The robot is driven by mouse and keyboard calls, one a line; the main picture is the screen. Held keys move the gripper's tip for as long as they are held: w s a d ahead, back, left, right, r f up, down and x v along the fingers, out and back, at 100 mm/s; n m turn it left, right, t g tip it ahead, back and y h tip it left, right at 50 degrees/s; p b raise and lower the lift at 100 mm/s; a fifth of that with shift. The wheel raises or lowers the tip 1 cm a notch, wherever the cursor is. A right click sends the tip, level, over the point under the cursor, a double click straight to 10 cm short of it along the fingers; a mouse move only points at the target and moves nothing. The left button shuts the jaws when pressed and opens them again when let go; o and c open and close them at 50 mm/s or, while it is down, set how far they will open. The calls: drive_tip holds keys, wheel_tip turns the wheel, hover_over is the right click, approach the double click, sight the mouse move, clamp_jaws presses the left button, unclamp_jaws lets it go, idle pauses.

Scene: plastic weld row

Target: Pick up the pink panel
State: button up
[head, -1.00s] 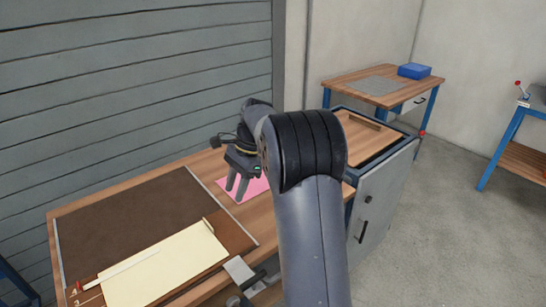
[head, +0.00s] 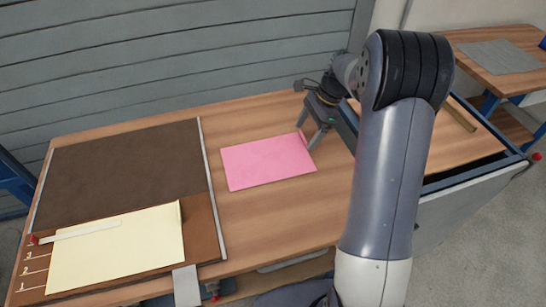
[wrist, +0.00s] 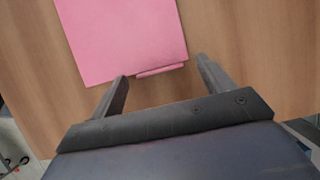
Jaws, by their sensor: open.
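The pink panel (head: 266,162) lies flat on the wooden bench top (head: 245,225), right of the dark mat. It has a small raised lip along its right edge. My gripper (head: 314,141) is open, with its fingers pointing down by the panel's right edge. In the wrist view the panel (wrist: 122,35) lies ahead of the fingers, with its lip (wrist: 160,70) between the two fingertips of my gripper (wrist: 162,68). Nothing is held. I cannot tell how high the fingertips are above the bench.
A dark brown mat (head: 120,165) with a metal edge strip covers the bench's left part. A cream sheet (head: 120,252) and a white strip (head: 87,230) lie on its front board. A grey wall stands behind. A blue-framed bench section adjoins at right.

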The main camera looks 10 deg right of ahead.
drive_tip(key=shift+s+a+f, duration=0.1)
drive_tip(key=shift+a+f, duration=0.1)
drive_tip(key=shift+f, duration=0.1)
drive_tip(key=shift+c, duration=0.3)
drive_tip(key=c, duration=1)
